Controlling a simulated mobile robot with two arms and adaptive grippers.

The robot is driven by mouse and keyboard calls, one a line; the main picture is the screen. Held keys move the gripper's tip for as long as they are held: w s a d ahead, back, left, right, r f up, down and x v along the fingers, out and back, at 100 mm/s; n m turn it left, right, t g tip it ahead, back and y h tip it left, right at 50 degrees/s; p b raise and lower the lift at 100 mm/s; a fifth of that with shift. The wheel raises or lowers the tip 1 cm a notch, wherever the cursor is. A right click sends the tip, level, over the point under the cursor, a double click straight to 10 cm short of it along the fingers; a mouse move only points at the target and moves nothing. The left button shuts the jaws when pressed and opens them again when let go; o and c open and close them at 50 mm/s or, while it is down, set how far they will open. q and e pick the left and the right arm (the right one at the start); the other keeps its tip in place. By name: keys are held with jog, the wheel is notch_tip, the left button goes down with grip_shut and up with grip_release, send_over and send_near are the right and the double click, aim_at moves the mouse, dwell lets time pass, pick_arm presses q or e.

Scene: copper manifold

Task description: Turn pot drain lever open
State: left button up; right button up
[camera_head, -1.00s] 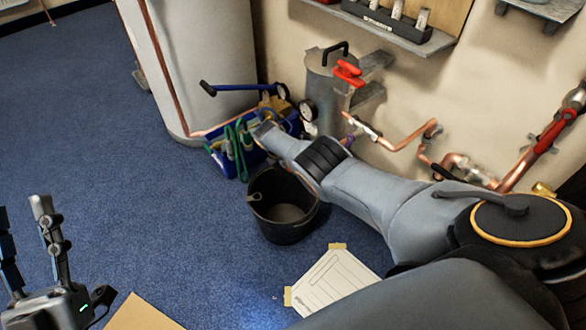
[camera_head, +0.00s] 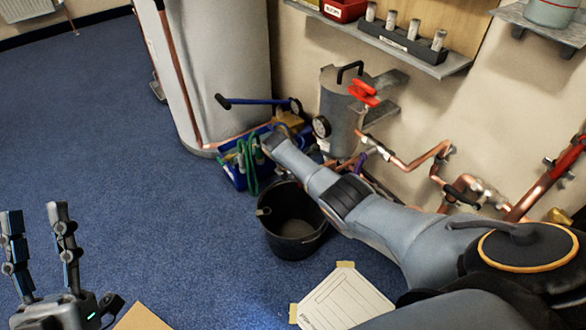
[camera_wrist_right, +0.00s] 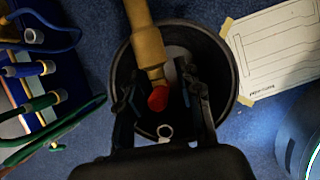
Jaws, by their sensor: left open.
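The pot (camera_head: 338,112) is a grey metal cylinder with a black top handle, standing against the wall in the head view. A red-handled valve (camera_head: 364,92) is at its upper right. In the right wrist view, a brass drain piece (camera_wrist_right: 147,45) with a red tip (camera_wrist_right: 158,98) hangs over the black bucket (camera_wrist_right: 228,60). My right gripper (camera_wrist_right: 160,90) is open, its fingers on either side of the red tip; I cannot tell whether they touch it. My right forearm hides this gripper in the head view. My left gripper (camera_head: 36,212) is open and empty at lower left.
The bucket (camera_head: 288,222) stands on the carpet under my right arm. A blue tool crate (camera_head: 235,175) is left of it, and a taped paper sheet (camera_head: 345,297) is at its right. Copper pipes (camera_head: 410,160) run along the wall. The left carpet is clear.

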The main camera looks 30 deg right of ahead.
jog(key=v, duration=0.9)
jog(key=shift+a, duration=0.15)
jog(key=shift+r, duration=0.15)
